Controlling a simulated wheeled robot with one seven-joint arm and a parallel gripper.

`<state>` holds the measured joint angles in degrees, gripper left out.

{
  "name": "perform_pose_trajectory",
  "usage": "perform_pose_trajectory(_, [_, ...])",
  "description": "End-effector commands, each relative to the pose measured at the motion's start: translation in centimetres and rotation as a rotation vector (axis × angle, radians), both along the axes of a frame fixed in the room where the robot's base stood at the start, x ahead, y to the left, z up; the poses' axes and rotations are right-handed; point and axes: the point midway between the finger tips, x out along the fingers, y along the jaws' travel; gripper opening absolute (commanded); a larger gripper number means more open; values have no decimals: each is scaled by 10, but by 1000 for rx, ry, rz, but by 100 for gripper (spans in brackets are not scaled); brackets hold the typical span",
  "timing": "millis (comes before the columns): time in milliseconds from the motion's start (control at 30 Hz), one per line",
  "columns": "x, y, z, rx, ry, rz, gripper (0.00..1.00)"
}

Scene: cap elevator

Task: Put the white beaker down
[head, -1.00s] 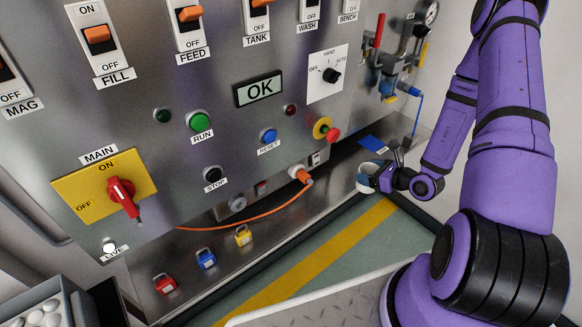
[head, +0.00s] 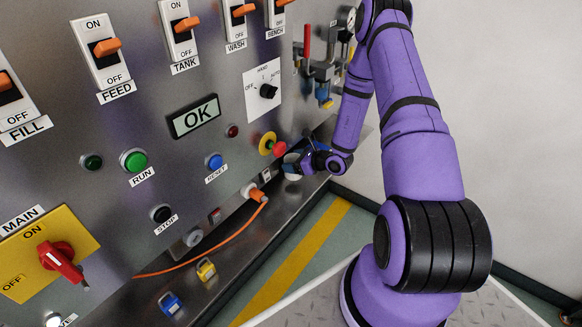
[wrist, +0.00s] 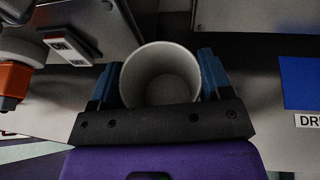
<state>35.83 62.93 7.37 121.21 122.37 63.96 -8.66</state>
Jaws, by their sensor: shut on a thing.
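The white beaker (wrist: 160,75) is between the two blue-padded fingers of my gripper (wrist: 160,88) in the wrist view. The gripper is shut on it, one finger at each side. I look into its open top, and it looks empty. In the head view the beaker (head: 291,164) shows small at the end of my arm, low beside the panel, with my gripper (head: 305,160) partly hiding it. I cannot tell whether its base touches the ledge (head: 240,240).
In the wrist view a blue mat (wrist: 300,82) with a partly cut-off label lies to the right. An orange plug (wrist: 14,82) is at the left. In the head view a red stop button (head: 279,148) sits just above the gripper. Padlocks (head: 205,268) stand on the ledge.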

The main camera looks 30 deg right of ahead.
Motion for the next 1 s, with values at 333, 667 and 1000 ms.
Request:
perform_pose_trajectory(333, [15,-1,-15,1,3,-1,45])
perform_pose_trajectory(667, [15,-1,-36,0,-1,-1,45])
perform_pose_trajectory(1000, [15,-1,-39,0,0,-1,97])
